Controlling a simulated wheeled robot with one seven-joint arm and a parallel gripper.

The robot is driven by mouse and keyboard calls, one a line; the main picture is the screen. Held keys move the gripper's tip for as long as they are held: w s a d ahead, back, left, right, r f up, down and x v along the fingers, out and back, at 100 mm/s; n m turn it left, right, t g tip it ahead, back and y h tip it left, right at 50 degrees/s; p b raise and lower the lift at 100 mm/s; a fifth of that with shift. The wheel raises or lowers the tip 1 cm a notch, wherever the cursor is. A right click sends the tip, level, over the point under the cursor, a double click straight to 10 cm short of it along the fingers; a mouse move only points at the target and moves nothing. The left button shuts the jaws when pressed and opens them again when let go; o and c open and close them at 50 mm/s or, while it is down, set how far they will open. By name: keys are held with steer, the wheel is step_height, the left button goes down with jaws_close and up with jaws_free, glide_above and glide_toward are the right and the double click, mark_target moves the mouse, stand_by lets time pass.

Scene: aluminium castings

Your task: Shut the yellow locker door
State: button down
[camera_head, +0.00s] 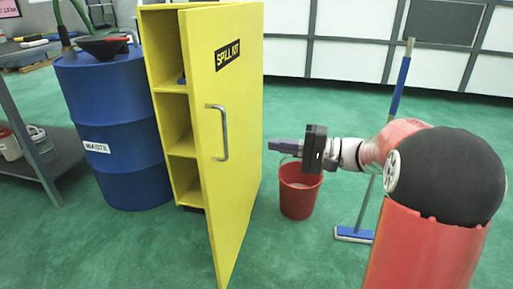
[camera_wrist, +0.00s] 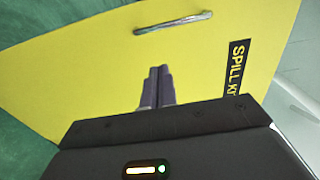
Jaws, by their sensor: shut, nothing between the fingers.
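The yellow locker (camera_head: 174,99) stands left of centre in the head view, with open shelves showing. Its yellow door (camera_head: 228,165) is swung open toward me and carries a "SPILL KIT" label and a grey bar handle (camera_head: 222,132). My gripper (camera_head: 273,146) is shut and empty, to the right of the door, pointing left toward it. In the wrist view the fingers (camera_wrist: 159,82) are together in front of the door (camera_wrist: 90,75), below the handle (camera_wrist: 173,23) in the picture. Whether the fingertips touch the door I cannot tell.
A blue waste drum (camera_head: 112,125) stands left of the locker, close to it. A red bucket (camera_head: 298,190) is on the floor behind my gripper. A blue-handled mop (camera_head: 396,85) stands to the right. Green floor is clear in front.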

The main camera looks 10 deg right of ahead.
mark_target(215, 138)
steer(key=x, duration=1.3)
steer(key=shift+w+a, duration=0.1)
steer(key=shift+a, duration=0.15)
